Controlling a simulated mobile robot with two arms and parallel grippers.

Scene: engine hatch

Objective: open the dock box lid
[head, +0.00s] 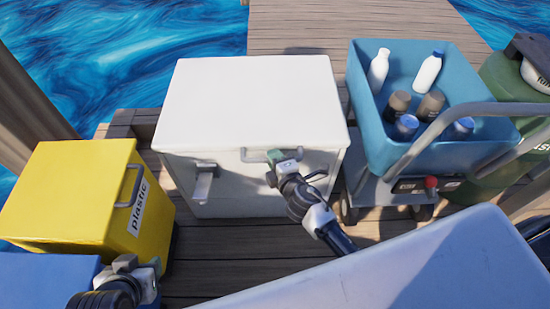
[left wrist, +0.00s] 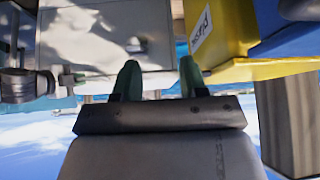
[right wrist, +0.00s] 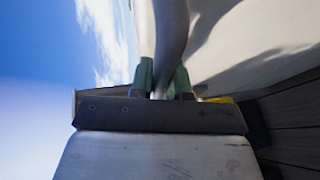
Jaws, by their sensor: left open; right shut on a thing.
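The white dock box (head: 255,105) stands on the deck in the middle of the head view, its lid lying flat and closed. A grey bar handle (head: 252,156) is on the front edge of the lid. My right gripper (head: 272,167) is shut on this handle; in the right wrist view the bar (right wrist: 170,35) passes between the fingers (right wrist: 163,75). A grey latch piece (head: 204,183) sits on the box front at left. My left gripper (head: 138,270) is low at left in the head view, in front of the yellow bin; its fingers (left wrist: 160,75) are apart and empty.
A yellow bin (head: 65,195) marked "plastic" and a blue bin (head: 40,275) stand at left. A cart with a blue tub (head: 375,120) of bottles is close to the box's right side. A pale surface (head: 400,275) fills the lower right. Water lies beyond the deck.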

